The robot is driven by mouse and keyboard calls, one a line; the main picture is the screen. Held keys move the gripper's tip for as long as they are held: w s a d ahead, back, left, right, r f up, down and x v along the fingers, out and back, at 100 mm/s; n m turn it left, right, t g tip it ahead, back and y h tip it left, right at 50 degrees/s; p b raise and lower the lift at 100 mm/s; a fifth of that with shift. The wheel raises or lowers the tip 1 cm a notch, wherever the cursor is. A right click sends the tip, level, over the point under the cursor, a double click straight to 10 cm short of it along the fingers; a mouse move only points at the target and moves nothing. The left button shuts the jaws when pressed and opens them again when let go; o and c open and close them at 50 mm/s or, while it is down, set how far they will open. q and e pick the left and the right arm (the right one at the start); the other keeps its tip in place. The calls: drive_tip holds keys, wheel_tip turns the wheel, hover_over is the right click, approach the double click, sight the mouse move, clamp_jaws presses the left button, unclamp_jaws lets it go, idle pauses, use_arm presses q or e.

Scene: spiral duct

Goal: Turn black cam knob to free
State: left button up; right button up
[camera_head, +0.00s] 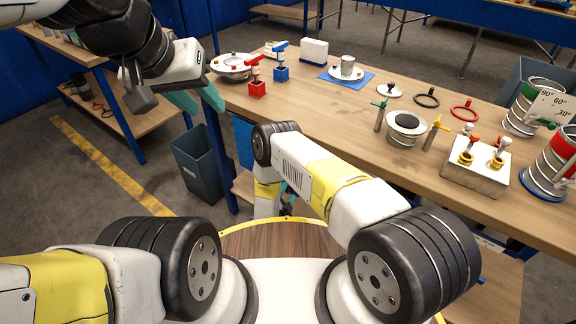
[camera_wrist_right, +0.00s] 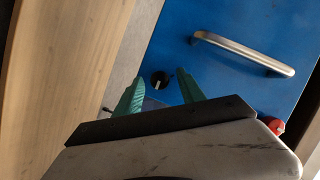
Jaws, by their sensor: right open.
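The black cam knob (camera_wrist_right: 160,80) shows in the right wrist view on a blue panel (camera_wrist_right: 215,75). It is round with a pale pointer mark on its face. My right gripper (camera_wrist_right: 158,76) is open, with its two green fingers at either side of the knob in the picture. I see no finger touching it, and the depth gap cannot be told. In the head view my right gripper is mostly hidden by its own arm below the table. My left gripper (camera_head: 198,98) is raised at the upper left, its teal fingers apart, with nothing seen between them.
A silver bar handle (camera_wrist_right: 243,53) and a red round part (camera_wrist_right: 272,125) are on the panel. The wooden table (camera_head: 330,115) carries rings, valves and duct pieces. A grey bin (camera_head: 197,160) stands on the floor by the table leg.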

drive_tip(key=shift+c, duration=0.2)
clamp_jaws()
